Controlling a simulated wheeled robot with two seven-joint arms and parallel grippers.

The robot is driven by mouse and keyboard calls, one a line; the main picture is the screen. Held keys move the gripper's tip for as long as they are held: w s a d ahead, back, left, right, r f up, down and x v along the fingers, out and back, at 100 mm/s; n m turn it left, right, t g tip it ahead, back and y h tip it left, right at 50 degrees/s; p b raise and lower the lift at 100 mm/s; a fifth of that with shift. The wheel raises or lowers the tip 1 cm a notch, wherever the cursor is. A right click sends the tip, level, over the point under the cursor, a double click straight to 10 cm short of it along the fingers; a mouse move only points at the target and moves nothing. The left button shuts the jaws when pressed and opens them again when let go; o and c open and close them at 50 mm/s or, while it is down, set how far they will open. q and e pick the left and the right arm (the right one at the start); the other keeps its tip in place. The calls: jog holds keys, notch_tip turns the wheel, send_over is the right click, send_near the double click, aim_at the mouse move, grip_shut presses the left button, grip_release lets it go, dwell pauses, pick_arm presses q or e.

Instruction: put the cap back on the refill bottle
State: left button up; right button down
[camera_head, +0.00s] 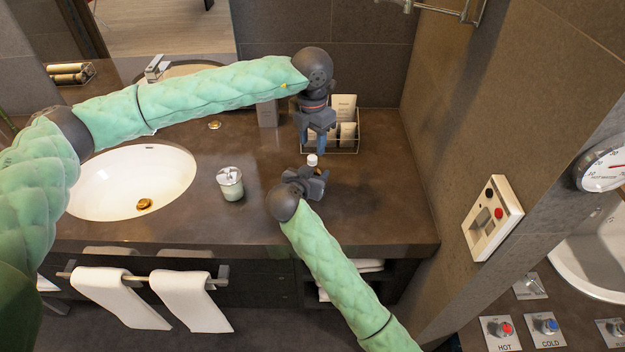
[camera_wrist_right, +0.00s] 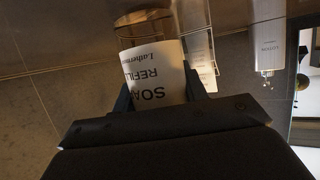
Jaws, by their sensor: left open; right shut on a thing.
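The refill bottle is amber with a white label reading SOAP REFILL (camera_wrist_right: 155,75) in the right wrist view, where it appears upside down. My right gripper (camera_head: 308,180) is shut on it above the counter. In the head view the gripper hides most of the bottle. A small white piece (camera_head: 312,160) that looks like the cap shows at the bottle's top; I cannot tell how firmly it sits. My left gripper (camera_head: 317,138) is open, pointing down just above and behind the white piece, with a small gap between them.
A wire tray (camera_head: 347,150) with cartons stands behind my left gripper. A lidded glass jar (camera_head: 230,184) stands left of my right gripper, beside the sink (camera_head: 130,182). The counter (camera_head: 385,215) is clear on the right, up to the side wall.

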pick_arm(q)
jog(key=shift+o, duration=0.5)
jog(key=o, duration=0.5)
jog(key=shift+r, duration=0.1)
notch_tip(320, 180, up, 12)
jog(key=shift+f, duration=0.1)
pick_arm(e)
jog(key=c, duration=0.7)
grip_release()
